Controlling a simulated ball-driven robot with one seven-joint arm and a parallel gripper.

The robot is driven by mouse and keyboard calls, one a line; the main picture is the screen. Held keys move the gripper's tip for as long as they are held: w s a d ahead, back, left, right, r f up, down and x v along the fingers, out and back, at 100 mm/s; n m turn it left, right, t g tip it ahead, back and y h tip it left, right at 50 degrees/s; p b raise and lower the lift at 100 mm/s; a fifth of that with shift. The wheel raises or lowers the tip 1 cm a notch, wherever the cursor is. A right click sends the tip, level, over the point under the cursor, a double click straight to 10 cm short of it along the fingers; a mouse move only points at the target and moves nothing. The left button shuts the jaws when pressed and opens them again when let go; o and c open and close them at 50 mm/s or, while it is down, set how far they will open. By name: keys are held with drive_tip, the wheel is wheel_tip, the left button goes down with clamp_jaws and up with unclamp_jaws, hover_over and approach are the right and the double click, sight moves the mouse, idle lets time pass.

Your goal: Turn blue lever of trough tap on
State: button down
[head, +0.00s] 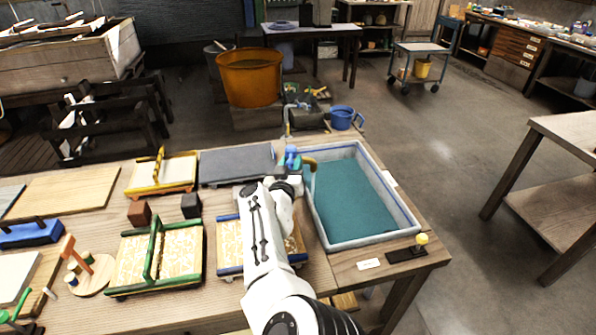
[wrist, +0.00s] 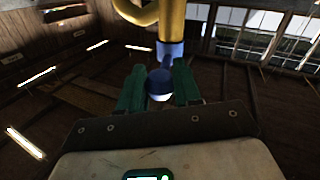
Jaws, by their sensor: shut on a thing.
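The trough (head: 409,222) is a pale rectangular basin with teal water at the right end of the workbench. The trough tap (head: 310,168) is a brass spout at its left rim; its brass pipe also shows in the wrist view (wrist: 172,25). The blue lever (head: 291,152) stands at the tap, beyond the end of my arm. In the wrist view the round end of the blue lever (wrist: 160,84) sits between the two green fingers of my gripper (wrist: 158,88), which is shut on it. In the head view my wrist hides most of the fingers.
A yellow-knobbed switch (head: 421,240) on a dark plate and a white label (head: 369,264) lie in front of the trough. A blue-edged mould (head: 228,240) lies under my arm. A dark grey slab (head: 236,164) lies left of the tap. Open floor lies right of the bench.

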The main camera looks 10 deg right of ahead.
drive_tip(key=shift+w+a+f+m+g+h+b, duration=0.1)
drive_tip(key=shift+a+m+g+h+b, duration=0.3)
drive_tip(key=shift+b, duration=0.45)
drive_tip(key=shift+w+a+f+m+g+h+b, duration=0.1)
drive_tip(key=shift+a+m+g+h+b, duration=0.1)
drive_tip(key=shift+m+h+b, duration=0.45)
drive_tip(key=shift+h+b, duration=0.25)
drive_tip(key=shift+b, duration=0.1)
drive_tip(key=shift+r, duration=0.2)
drive_tip(key=c, duration=0.8)
unclamp_jaws()
